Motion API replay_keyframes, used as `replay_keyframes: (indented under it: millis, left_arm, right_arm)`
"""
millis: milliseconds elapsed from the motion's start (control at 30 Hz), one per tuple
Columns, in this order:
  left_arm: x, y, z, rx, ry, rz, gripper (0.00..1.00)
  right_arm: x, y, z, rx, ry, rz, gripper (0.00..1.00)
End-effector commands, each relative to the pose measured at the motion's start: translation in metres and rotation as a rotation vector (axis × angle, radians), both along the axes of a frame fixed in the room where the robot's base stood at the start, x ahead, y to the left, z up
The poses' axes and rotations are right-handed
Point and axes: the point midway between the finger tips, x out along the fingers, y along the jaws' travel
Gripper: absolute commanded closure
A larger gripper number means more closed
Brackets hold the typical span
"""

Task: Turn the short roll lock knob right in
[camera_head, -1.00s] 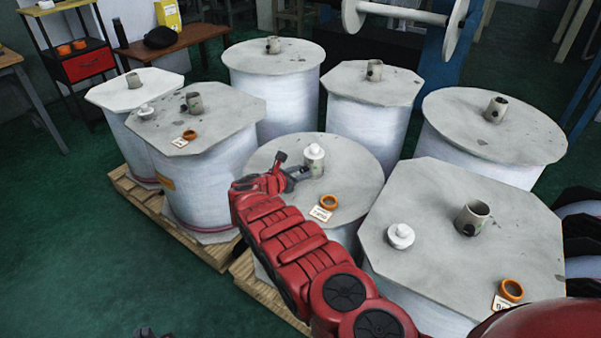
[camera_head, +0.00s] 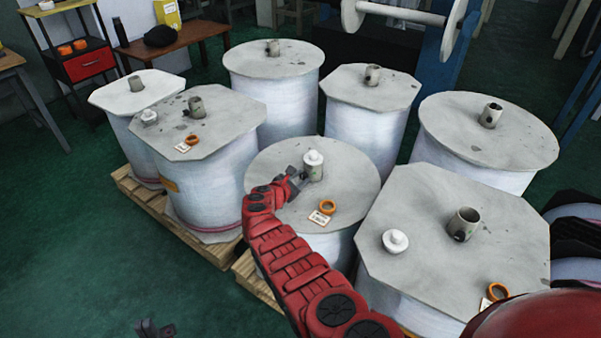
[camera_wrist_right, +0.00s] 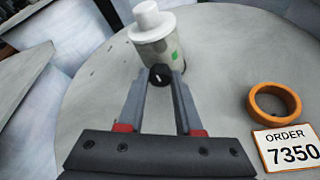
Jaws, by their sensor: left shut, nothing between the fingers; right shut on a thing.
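The short roll (camera_head: 348,170) stands in the front middle with a round grey top. A grey core tube (camera_head: 316,174) with a white cap (camera_head: 313,157) rises from it; the tube also shows in the right wrist view (camera_wrist_right: 156,52). A small black lock knob (camera_wrist_right: 160,75) with a white mark sits on the tube's side. My right gripper (camera_head: 298,181) reaches it from the left. In the right wrist view my right gripper (camera_wrist_right: 161,82) is shut on the knob, a fingertip at each side. My left gripper (camera_head: 157,329) is shut and empty at the bottom left.
An orange ring (camera_head: 327,207) and an order card (camera_head: 320,218) lie on the same top. Taller rolls stand close around, one with a loose white cap (camera_head: 395,241). A wooden pallet (camera_head: 196,238) is underneath. Green floor (camera_head: 70,240) at the left is clear.

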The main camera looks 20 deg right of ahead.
Motion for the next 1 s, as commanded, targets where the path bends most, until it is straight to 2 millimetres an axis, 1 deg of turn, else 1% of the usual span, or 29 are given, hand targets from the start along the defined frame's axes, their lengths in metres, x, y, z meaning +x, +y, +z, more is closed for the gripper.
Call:
replay_keyframes:
  millis: [33,100,333,700,1000]
  left_arm:
    - [0.0,0.0,0.0064,0.0,0.0,0.0,1.0]
    - [0.0,-0.0001,0.0093,0.0,0.0,0.0,1.0]
    - [0.0001,0.0,0.0147,0.0,0.0,0.0,1.0]
    - [0.0,0.0,0.0115,0.0,0.0,0.0,1.0]
    - [0.0,0.0,0.0105,0.0,0.0,0.0,1.0]
  right_arm:
    - [-0.0015,-0.0031,0.0015,0.014,-0.015,-0.005,1.0]
    - [-0.001,-0.0016,0.0017,0.033,-0.039,-0.003,1.0]
    - [-0.0014,-0.0015,-0.0002,0.098,-0.124,-0.001,1.0]
    - [-0.0026,-0.003,-0.0023,0.208,-0.265,-0.003,1.0]
    - [-0.0028,-0.0029,-0.0025,0.234,-0.296,-0.003,1.0]
